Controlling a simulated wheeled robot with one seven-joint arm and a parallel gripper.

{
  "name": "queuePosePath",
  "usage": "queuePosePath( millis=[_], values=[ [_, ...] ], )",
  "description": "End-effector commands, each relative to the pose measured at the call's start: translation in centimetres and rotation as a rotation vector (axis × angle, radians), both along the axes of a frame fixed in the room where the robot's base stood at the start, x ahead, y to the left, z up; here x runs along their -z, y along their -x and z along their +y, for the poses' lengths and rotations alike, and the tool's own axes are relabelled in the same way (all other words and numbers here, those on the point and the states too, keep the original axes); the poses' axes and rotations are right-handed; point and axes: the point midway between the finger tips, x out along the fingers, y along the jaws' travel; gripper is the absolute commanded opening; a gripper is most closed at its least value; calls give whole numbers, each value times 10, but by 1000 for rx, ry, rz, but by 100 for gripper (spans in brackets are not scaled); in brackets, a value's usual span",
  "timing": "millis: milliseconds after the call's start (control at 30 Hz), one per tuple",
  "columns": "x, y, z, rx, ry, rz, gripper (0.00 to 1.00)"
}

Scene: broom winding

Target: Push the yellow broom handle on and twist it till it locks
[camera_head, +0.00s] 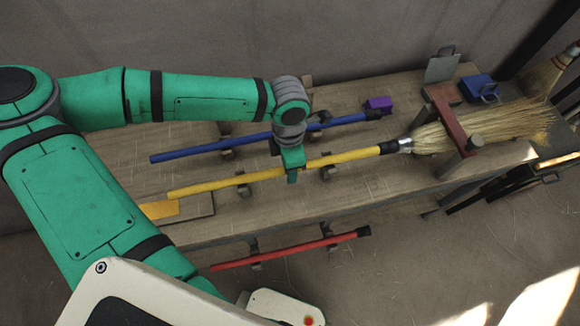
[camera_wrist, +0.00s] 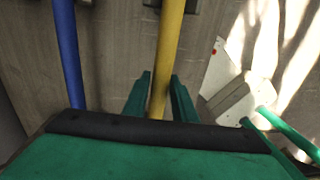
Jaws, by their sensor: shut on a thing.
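The yellow broom handle (camera_head: 348,157) lies across supports on the wooden bench. Its dark right end meets the metal socket (camera_head: 404,145) of the straw broom head (camera_head: 490,128); I cannot tell whether it is locked. My gripper (camera_head: 292,174) is shut on the handle around its middle, from above. In the wrist view the yellow handle (camera_wrist: 169,50) runs between the two green fingers of my gripper (camera_wrist: 160,95). The part inside the grip is partly hidden by the black and green wrist body.
A blue handle (camera_head: 260,138) lies behind the yellow one, and a red handle (camera_head: 300,248) lies in front, lower down. A reddish-brown bar (camera_head: 446,118) crosses the broom head. A purple block (camera_head: 379,104), a blue box (camera_head: 479,88) and a grey plate (camera_head: 442,66) stand at the back.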

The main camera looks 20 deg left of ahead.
Motion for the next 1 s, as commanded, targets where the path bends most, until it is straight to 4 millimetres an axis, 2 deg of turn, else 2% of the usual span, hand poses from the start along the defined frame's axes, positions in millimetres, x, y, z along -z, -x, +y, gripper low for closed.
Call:
queuePosePath(
  millis=[500, 767, 800, 933, 967, 1000],
  values=[
    [0, -2, -4, 7, -129, -208, 0],
    [-1, -3, -4, 3, -139, -222, 0],
    [-1, -3, -3, 3, -139, -221, 32],
    [-1, -2, -3, 2, -140, -219, 63],
    [-1, -2, -2, 2, -141, -219, 69],
    [-1, -2, -2, 1, -141, -219, 69]
  ],
)
